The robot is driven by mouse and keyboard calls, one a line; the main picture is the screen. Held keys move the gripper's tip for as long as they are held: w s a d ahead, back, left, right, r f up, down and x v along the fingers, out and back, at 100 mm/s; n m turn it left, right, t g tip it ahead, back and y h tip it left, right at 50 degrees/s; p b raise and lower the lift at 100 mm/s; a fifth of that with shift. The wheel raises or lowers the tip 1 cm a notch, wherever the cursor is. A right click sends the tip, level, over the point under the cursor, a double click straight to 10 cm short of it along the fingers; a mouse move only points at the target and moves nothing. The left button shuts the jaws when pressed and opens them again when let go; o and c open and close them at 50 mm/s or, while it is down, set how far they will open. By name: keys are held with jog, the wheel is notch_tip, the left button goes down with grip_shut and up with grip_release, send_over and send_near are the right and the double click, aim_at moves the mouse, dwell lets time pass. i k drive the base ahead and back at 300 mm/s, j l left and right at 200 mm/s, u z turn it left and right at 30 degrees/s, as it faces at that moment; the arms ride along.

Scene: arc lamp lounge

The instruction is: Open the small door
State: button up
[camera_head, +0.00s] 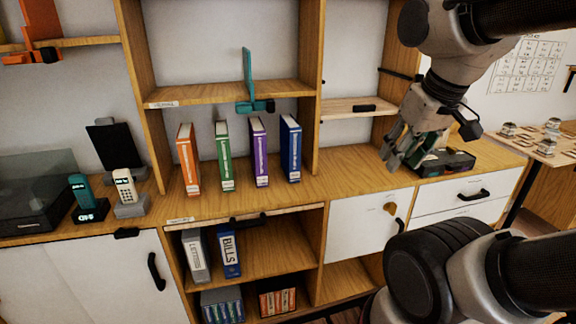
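A small white door (355,228) sits below the counter, right of the open shelves, and looks shut. A black upright handle (400,225) is near its right edge, with a round wooden knob-like piece (389,208) close by. My gripper (405,158) is above the counter, higher than the door and apart from its handle. Its fingers point down and look spread, with nothing seen between them. My arm hides the area below and right of the door handle.
A dark box-like object (448,162) stands on the counter beside my gripper. White drawers (450,198) are right of the door. Several upright books (226,158) and two phones (124,186) stand on the counter (330,185). A larger white door (90,280) is lower left.

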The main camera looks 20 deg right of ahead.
aim_at(358, 226)
jog(key=i+z, duration=0.15)
jog(key=z, duration=0.25)
jog(key=i+j+z, duration=0.15)
jog(key=z, duration=0.2)
